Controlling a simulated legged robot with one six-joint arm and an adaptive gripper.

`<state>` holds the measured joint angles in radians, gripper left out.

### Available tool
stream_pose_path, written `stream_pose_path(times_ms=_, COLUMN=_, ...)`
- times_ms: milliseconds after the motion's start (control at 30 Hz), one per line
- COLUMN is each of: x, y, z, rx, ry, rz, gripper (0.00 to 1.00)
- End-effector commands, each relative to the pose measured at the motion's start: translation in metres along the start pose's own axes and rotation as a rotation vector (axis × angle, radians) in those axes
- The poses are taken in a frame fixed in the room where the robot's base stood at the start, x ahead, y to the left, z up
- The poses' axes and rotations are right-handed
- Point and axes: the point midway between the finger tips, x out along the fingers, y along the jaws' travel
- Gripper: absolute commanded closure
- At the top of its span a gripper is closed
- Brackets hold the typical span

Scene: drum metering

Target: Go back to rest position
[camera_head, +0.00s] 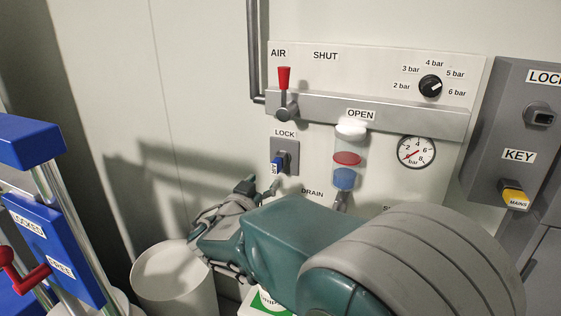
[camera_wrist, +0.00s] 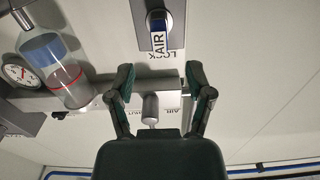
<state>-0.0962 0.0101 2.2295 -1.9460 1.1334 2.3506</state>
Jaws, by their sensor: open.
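My gripper (camera_head: 260,187) is in front of the panel, just below the LOCK plate (camera_head: 292,152). In the wrist view my gripper (camera_wrist: 160,75) has its two fingers spread, with nothing held between them. A blue key with an AIR tag (camera_head: 277,164) sits in the lock; it also shows in the wrist view (camera_wrist: 158,38), beyond the fingertips and apart from them. The red-handled air lever (camera_head: 284,78) stands upright by the SHUT label. In the wrist view its grey hub (camera_wrist: 150,110) shows behind the finger gap.
The panel carries a clear filter bowl (camera_head: 347,158), a gauge (camera_head: 416,152) and a black pressure knob (camera_head: 430,86). A grey box with a yellow MAINS key (camera_head: 514,195) is at right. A white drum (camera_head: 172,282) and a blue frame (camera_head: 45,230) with a red handle stand at left.

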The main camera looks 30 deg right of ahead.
Motion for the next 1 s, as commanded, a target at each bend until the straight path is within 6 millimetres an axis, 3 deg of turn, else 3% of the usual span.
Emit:
stream_pose_path(times_ms=100, x=-0.025, y=-0.001, z=0.000, rx=0.001, ry=0.000, rz=-0.004, gripper=0.33)
stream_pose_path(times_ms=233, x=-0.042, y=-0.001, z=0.001, rx=0.000, ry=-0.001, rz=-0.002, gripper=0.33)
stream_pose_path(times_ms=633, x=-0.051, y=0.004, z=0.002, rx=-0.011, ry=-0.014, rz=0.014, gripper=0.33)
stream_pose_path(times_ms=833, x=-0.057, y=0.051, z=0.013, rx=-0.151, ry=-0.197, rz=0.125, gripper=0.33)
stream_pose_path(times_ms=1000, x=-0.076, y=0.094, z=0.032, rx=-0.298, ry=-0.448, rz=0.162, gripper=0.33)
